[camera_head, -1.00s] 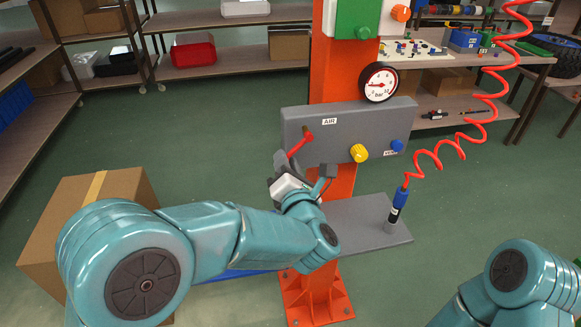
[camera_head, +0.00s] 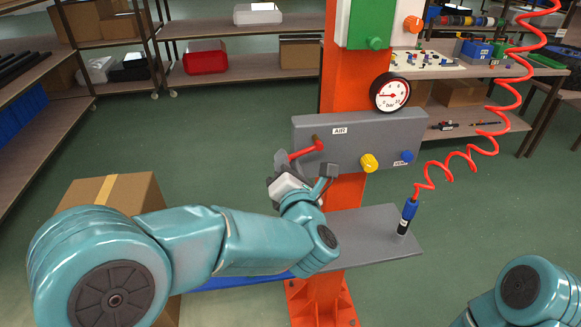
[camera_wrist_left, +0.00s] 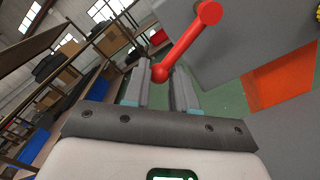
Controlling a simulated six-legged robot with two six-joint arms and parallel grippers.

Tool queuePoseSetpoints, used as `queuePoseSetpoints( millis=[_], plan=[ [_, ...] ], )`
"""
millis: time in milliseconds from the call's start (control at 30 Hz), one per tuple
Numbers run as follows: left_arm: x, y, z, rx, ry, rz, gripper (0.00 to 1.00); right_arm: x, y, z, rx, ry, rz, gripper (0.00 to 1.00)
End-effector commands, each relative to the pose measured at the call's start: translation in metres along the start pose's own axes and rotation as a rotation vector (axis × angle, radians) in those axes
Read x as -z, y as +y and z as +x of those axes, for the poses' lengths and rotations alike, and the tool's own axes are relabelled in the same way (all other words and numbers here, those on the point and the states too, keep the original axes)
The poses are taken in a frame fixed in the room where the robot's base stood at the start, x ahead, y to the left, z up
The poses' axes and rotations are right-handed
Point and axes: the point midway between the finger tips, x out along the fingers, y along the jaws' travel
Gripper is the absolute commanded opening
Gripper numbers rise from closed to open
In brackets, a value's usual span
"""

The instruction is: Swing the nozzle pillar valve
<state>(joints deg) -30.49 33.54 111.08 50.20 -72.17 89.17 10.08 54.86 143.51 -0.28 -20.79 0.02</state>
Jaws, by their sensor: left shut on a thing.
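The valve lever (camera_head: 304,151) is a red handle on the grey panel (camera_head: 346,128) of the orange pillar (camera_head: 342,195), under the AIR label. It slants down to the left from its pivot. My left gripper (camera_head: 281,165) is at the lever's free end, left of the panel. In the left wrist view the red lever (camera_wrist_left: 188,42) runs down to a ball end between the two fingers of the left gripper (camera_wrist_left: 161,80), which is shut on it. Only part of my right arm shows at the lower right; its gripper is out of frame.
A yellow knob (camera_head: 369,163) and a blue knob (camera_head: 407,156) sit on the panel, with a gauge (camera_head: 390,92) above. A nozzle (camera_head: 407,216) on a red coiled hose stands on the grey shelf (camera_head: 370,250). A cardboard box (camera_head: 137,193) is behind my left arm.

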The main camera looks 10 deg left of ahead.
Motion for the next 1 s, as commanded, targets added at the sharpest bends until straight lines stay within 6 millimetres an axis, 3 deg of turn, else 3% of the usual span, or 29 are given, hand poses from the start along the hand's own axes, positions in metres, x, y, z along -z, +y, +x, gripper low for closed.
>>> queuePoseSetpoints(
  millis=[833,867,933,1000],
  plan=[
    [-0.017,0.022,0.000,-0.007,-0.010,-0.007,0.14,0.000,-0.002,-0.005,0.000,0.000,0.000,0.43],
    [-0.017,0.022,0.000,-0.007,-0.011,-0.007,0.37,0.000,-0.002,-0.005,0.000,0.000,0.000,0.43],
    [-0.018,0.022,0.000,-0.007,-0.011,-0.007,0.60,0.000,-0.002,-0.005,0.000,0.000,0.000,0.43],
    [-0.017,0.021,0.000,-0.006,-0.009,-0.006,0.61,0.000,-0.002,-0.005,0.000,0.000,0.000,0.43]
  ],
)
